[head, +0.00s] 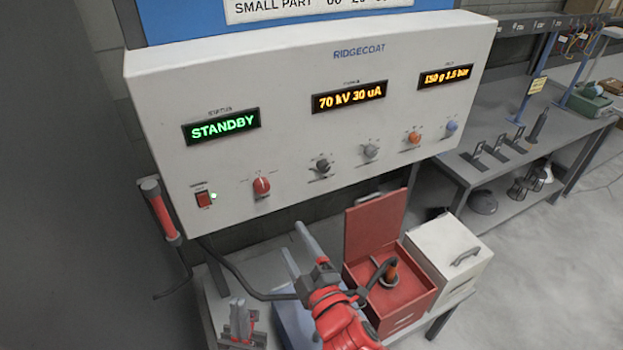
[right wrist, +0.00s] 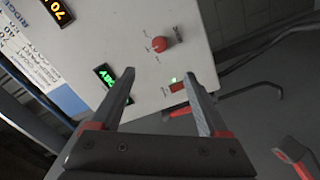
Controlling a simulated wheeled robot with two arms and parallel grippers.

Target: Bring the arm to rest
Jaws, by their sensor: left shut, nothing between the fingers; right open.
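My right gripper (head: 294,240) reaches up from the bottom centre of the head view on its red arm, its two grey fingers apart and empty. In the right wrist view its fingers (right wrist: 158,78) point at the control panel (right wrist: 140,55), with the red switch (right wrist: 177,87) near the right fingertip. No contact with the panel shows. My left gripper (head: 240,308) is low at the left of the head view, fingers together and upright with nothing between them.
A red open box (head: 405,318) and a white lidded box (head: 450,255) stand right of my right arm. A red-handled tool (head: 160,212) hangs at the panel's left, with a dark hose (head: 235,275) below. A grey bench (head: 480,175) with tools stands at the right.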

